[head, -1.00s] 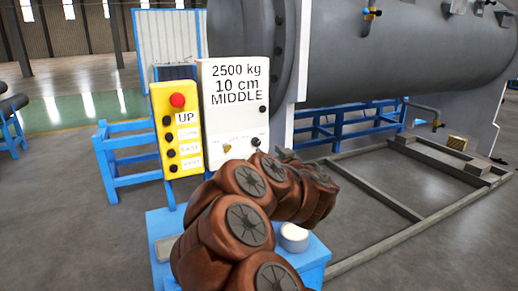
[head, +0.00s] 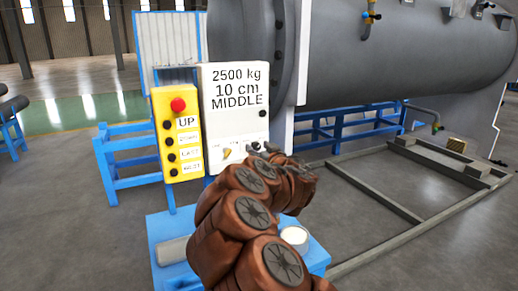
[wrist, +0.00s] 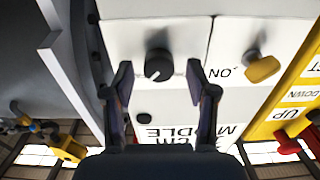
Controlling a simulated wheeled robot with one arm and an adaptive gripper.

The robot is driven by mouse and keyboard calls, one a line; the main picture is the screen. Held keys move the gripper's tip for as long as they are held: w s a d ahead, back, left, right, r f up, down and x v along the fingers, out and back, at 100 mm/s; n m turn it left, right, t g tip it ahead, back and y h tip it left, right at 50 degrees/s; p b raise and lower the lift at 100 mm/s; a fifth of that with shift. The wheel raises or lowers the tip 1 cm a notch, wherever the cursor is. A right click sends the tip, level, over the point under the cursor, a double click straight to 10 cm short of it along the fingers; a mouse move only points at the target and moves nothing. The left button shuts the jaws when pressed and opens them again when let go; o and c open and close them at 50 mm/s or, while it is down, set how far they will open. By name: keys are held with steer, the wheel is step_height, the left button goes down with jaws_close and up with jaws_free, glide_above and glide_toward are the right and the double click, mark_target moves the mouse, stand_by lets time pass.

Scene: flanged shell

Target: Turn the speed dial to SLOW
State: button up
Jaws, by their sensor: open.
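The white control panel (head: 234,118) faces me and reads "2500 kg, 10 cm, MIDDLE". In the wrist view, which is upside down, a round black dial (wrist: 158,66) with a pale pointer mark sits on the panel's white face. My gripper (wrist: 158,76) is open, with one finger on each side of the dial and a visible gap on both sides. I cannot tell whether the fingertips reach the dial's depth. In the head view the dial (head: 256,146) shows just above my arm, which hides most of the gripper.
A yellow knob (wrist: 262,68) marked "ON" is beside the dial; it also shows in the head view (head: 227,153). A yellow button box (head: 177,135) with a red button stands left of the panel. A big grey tank (head: 400,55) is behind, to the right.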

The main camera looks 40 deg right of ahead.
jaws_close()
stand_by(0.5)
steer(key=shift+n, duration=0.4)
steer(key=n, duration=0.3)
steer(key=shift+f, duration=0.1)
steer(key=n+b, duration=0.2)
steer(key=n, duration=0.3)
steer(key=shift+a+f+n+b, duration=0.1)
steer(key=shift+n+b, duration=0.2)
steer(key=shift+b, duration=0.05)
steer(key=n+b, duration=0.1)
steer(key=n, duration=0.2)
steer(key=shift+f+b, duration=0.1)
steer(key=shift+b, duration=0.25)
steer(key=n+b, duration=0.2)
steer(key=n, duration=0.3)
steer(key=shift+n, duration=0.3)
